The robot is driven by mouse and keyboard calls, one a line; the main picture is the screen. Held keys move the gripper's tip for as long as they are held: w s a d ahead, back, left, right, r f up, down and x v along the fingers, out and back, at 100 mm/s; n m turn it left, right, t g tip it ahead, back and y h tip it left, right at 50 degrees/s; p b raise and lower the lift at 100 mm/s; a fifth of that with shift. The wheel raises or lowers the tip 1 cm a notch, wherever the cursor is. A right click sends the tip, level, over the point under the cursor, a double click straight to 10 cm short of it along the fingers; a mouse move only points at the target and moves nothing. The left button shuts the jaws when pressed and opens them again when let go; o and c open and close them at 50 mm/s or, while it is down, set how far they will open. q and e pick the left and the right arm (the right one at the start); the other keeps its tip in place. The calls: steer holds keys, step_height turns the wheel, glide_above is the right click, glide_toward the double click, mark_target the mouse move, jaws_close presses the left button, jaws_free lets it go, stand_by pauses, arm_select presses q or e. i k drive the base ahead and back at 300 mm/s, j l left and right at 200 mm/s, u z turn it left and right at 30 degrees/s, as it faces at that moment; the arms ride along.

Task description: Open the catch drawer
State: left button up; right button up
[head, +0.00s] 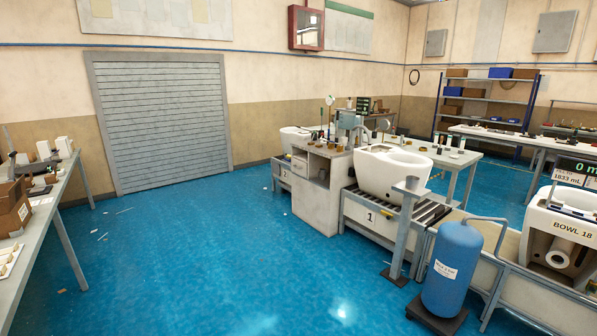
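No drawer in the head view is clearly marked as the catch drawer. A grey cabinet (316,205) stands in the middle, between two conveyor stations. Neither of my grippers is in view.
A white toilet bowl (392,172) sits on the roller conveyor (372,218) marked 1. A blue tank (452,270) stands in front of the conveyor at right. A workbench (38,215) runs along the left edge. The blue floor between is mostly open, with small scraps.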

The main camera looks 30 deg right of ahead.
mark_target(307, 166)
steer(key=i+l+z, duration=0.4)
steer(key=i+z, duration=0.15)
steer(key=i, duration=0.2)
steer(key=i+z, duration=0.25)
steer(key=i+l, duration=0.05)
steer(key=i, duration=0.05)
